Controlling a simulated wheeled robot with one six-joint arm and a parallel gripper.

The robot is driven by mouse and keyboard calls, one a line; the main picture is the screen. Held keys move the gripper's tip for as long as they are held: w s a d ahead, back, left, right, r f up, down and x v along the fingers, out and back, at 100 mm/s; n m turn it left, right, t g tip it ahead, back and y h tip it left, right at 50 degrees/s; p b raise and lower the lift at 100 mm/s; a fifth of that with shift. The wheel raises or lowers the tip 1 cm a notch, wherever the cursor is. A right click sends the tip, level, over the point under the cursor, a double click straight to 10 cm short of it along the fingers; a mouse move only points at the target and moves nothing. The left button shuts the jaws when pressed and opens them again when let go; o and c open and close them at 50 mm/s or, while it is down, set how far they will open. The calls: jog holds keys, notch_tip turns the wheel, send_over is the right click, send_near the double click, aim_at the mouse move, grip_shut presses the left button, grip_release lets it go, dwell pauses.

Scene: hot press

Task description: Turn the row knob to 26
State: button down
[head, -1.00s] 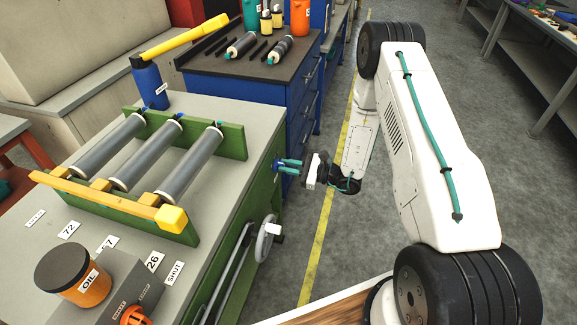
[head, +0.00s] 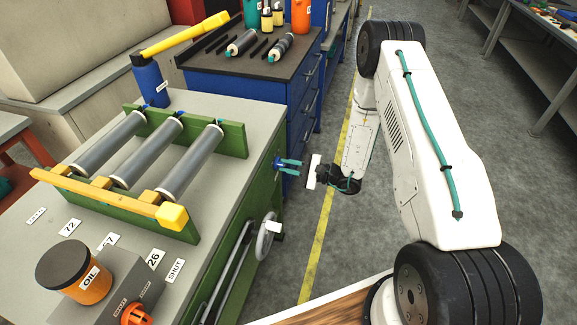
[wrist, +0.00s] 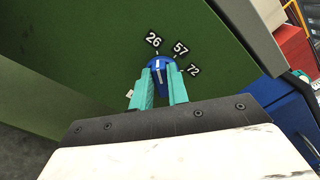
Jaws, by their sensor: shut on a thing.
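The row knob (wrist: 158,66) is blue with a white pointer line and sits on the green bench side. In the wrist view its line points up, about at the tick under the 26 label (wrist: 153,39). The 57 label (wrist: 181,48) and 72 label (wrist: 193,70) lie to the right around the dial. My gripper (wrist: 159,73) has its teal fingers shut on the knob, one on each side. In the head view my gripper (head: 287,163) reaches the bench side from the right, and the knob (head: 278,162) shows small at its fingertips.
A grey handwheel (head: 266,237) juts from the bench side below the knob. On the bench top stand a green frame with grey rollers (head: 190,165), an orange oil tub (head: 92,284) and number tags. A blue drawer cabinet (head: 300,100) stands beyond.

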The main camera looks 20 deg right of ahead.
jog(key=shift+s, duration=0.1)
jog(key=c, duration=1.4)
grip_release()
jog(key=shift+o, duration=0.2)
jog(key=v, duration=0.8)
